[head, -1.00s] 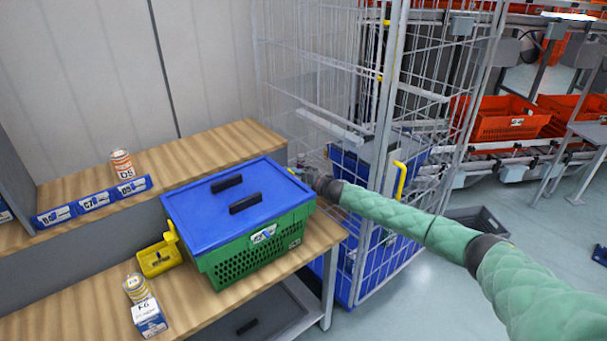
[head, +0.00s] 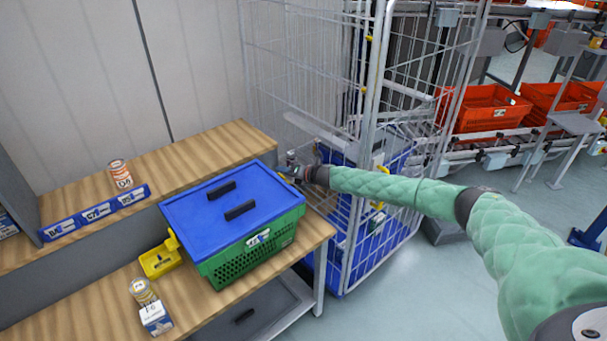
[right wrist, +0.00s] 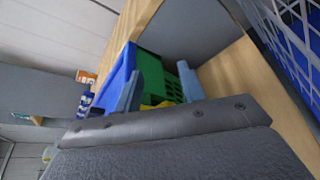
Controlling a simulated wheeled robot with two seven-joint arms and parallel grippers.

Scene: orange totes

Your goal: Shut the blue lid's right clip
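The blue lid (head: 218,207) lies on a green crate (head: 255,252) on the wooden bench, with two black handles on top. My right gripper (head: 290,172) is at the crate's far right end, by the lid's right edge. In the right wrist view its two fingers (right wrist: 160,75) are apart, with the green crate wall (right wrist: 160,75) showing between them. A small yellow patch (right wrist: 163,103), perhaps the right clip, shows low between the fingers; most of it is hidden. A yellow clip (head: 160,258) sticks outward at the lid's left end. My left gripper is out of view.
A wire roll cage (head: 345,130) with blue crates stands close behind and right of the bench, near my right arm. An orange-labelled can (head: 120,176) and blue label bins (head: 95,213) sit on the shelf. A can and a small box (head: 156,318) stand front left.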

